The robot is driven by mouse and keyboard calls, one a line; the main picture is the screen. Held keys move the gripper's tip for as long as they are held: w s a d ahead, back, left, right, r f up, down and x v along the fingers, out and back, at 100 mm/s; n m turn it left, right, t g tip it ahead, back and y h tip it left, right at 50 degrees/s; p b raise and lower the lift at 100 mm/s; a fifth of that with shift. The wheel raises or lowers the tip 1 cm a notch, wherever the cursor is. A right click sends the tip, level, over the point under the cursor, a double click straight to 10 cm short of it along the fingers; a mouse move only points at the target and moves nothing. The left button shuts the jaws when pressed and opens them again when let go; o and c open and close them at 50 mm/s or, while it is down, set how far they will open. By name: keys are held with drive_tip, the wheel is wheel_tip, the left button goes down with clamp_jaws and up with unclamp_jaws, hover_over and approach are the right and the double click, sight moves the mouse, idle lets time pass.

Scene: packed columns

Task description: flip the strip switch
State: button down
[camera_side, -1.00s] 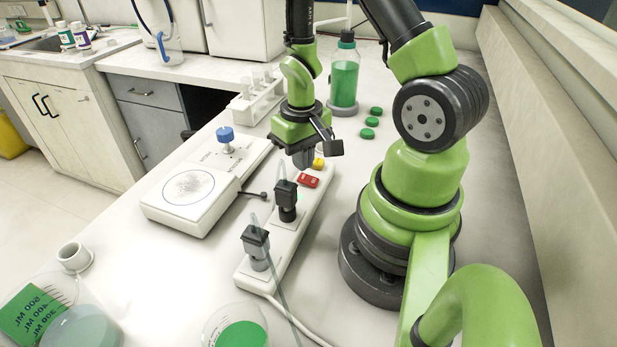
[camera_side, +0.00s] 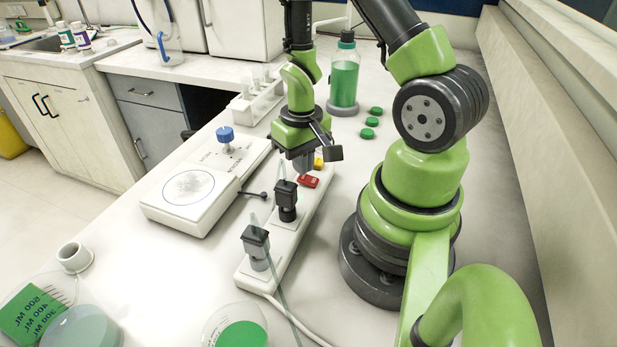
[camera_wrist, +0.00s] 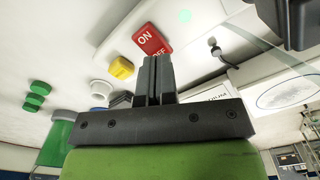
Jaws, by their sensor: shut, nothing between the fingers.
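The white power strip (camera_side: 283,238) lies on the bench in front of my arm. Its red switch (camera_side: 309,182) sits near the far end; in the wrist view the switch (camera_wrist: 151,40) shows the words ON and OFF. My gripper (camera_side: 304,166) is pointed down over the strip, close beside the red switch. In the wrist view my gripper's fingers (camera_wrist: 154,62) are together and empty, with their tips at the OFF end of the switch. I cannot tell whether they touch it.
Black plugs (camera_side: 286,194) stand in the strip nearer the camera. A yellow piece (camera_side: 318,163) sits by the gripper. A green bottle (camera_side: 344,78) and several green caps (camera_side: 367,133) stand behind. Beakers stand in the foreground.

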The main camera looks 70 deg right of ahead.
drive_tip(key=shift+f, duration=0.75)
idle(0.3)
drive_tip(key=shift+r, duration=3.5)
drive_tip(key=shift+r, duration=0.1)
drive_tip(key=w+a+r+t, duration=0.1)
drive_tip(key=a+r+t, duration=0.3)
drive_tip(key=r, duration=0.7)
drive_tip(key=s+a+r+n+t+y, duration=0.2)
drive_tip(key=s+a+r+t, duration=0.1)
drive_tip(key=s+a+r, duration=0.3)
wheel_tip(320, 180, up, 3)
drive_tip(key=shift+s+a, duration=0.15)
drive_tip(key=shift+a, duration=1)
